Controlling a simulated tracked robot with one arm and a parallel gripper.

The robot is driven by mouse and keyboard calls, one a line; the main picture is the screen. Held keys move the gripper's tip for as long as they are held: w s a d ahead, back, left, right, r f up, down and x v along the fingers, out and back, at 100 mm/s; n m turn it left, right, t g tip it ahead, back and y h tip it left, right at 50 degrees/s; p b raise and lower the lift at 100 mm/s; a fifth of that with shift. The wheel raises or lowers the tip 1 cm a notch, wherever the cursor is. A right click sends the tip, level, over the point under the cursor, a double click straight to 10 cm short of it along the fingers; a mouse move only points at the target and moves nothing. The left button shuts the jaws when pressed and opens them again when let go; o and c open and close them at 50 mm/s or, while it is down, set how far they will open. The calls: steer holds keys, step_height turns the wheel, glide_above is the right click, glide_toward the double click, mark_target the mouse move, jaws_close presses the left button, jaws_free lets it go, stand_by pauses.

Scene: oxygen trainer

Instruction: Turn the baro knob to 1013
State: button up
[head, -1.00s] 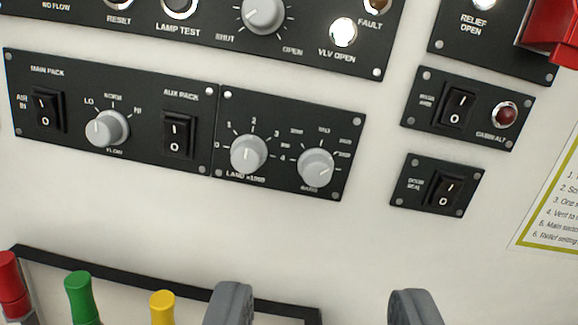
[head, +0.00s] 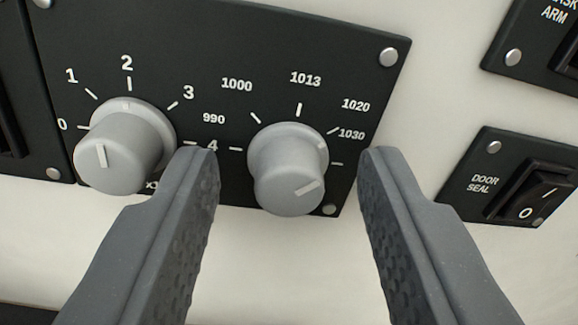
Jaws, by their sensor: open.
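The baro knob (head: 287,172) is a grey round knob on a black panel, with printed marks from 990 to 1030 around it. Its white pointer line slants up and right, toward about the 1020 mark, to the right of the 1013 label (head: 305,79). My gripper (head: 287,153) is open, with one finger on each side of the knob in the picture. A gap shows between the knob and each finger. I cannot tell how far the fingertips are in front of the panel. The baro label is out of sight.
Another grey knob (head: 120,150), marked 0 to 4, sits close to the left of my left finger. A door seal switch (head: 527,195) is on a separate black panel at the right. White wall lies between the panels.

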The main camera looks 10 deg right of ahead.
jaws_close()
steer(key=shift+n, duration=0.3)
steer(key=n, duration=0.4)
steer(key=shift+f+n+p, duration=0.1)
steer(key=shift+n+p, duration=0.55)
steer(key=shift+n, duration=1.55)
